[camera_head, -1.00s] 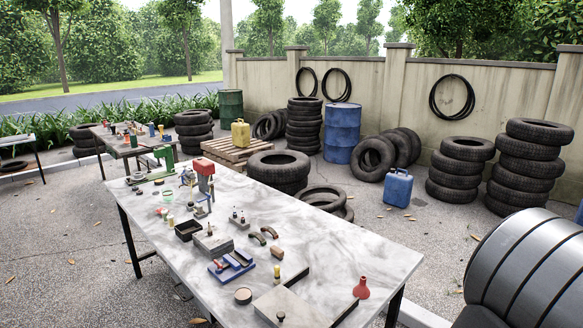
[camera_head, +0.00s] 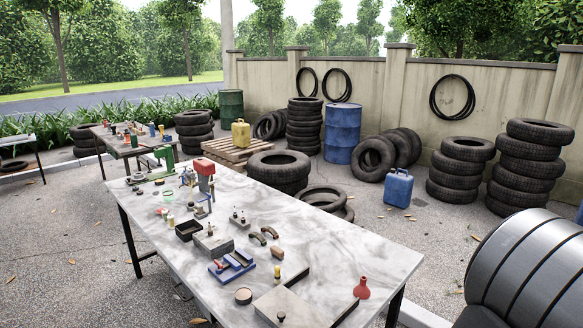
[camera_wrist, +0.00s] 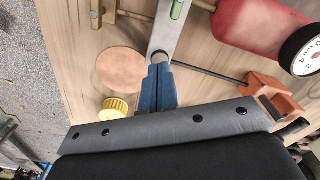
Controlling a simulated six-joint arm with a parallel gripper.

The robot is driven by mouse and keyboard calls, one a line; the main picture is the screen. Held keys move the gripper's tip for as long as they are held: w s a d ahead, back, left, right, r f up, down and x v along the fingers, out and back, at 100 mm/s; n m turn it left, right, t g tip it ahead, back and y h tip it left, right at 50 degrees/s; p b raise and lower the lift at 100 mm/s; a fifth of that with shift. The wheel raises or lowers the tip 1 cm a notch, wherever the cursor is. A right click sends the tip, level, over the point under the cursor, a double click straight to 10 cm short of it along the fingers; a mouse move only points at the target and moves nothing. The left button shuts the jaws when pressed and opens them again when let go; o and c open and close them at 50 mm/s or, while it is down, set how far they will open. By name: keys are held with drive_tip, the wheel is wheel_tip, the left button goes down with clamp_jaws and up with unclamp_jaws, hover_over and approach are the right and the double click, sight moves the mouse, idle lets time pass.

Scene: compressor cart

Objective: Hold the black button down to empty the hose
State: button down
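In the wrist view, my gripper (camera_wrist: 158,66) reaches up from a dark grey bolted bar. Its blue fingers look shut together, with no gap seen between them. Their tips are at the lower end of a silver bar (camera_wrist: 166,28). A small dark round spot shows at the tips, partly covered; I cannot tell if it is the black button or if the tips touch it. A red rounded body (camera_wrist: 258,20) lies at upper right, with a black-rimmed dial gauge (camera_wrist: 303,52) beside it. No hose can be made out. My gripper is not seen in the head view.
The wrist view shows a wooden surface (camera_wrist: 80,45), a pinkish disc (camera_wrist: 122,68), a yellow ribbed cap (camera_wrist: 115,108), an orange bracket (camera_wrist: 272,97) and a thin dark rod (camera_wrist: 212,76). The head view shows a marble-topped bench (camera_head: 330,245) with small tools, tyre stacks and a wall.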

drive_tip(key=shift+f, duration=0.2)
drive_tip(key=shift+f, duration=0.4)
drive_tip(key=shift+f, duration=0.45)
idle(1.1)
drive_tip(key=shift+r, duration=0.1)
idle(0.7)
drive_tip(key=shift+r, duration=3.4)
drive_tip(key=shift+f, duration=3.2)
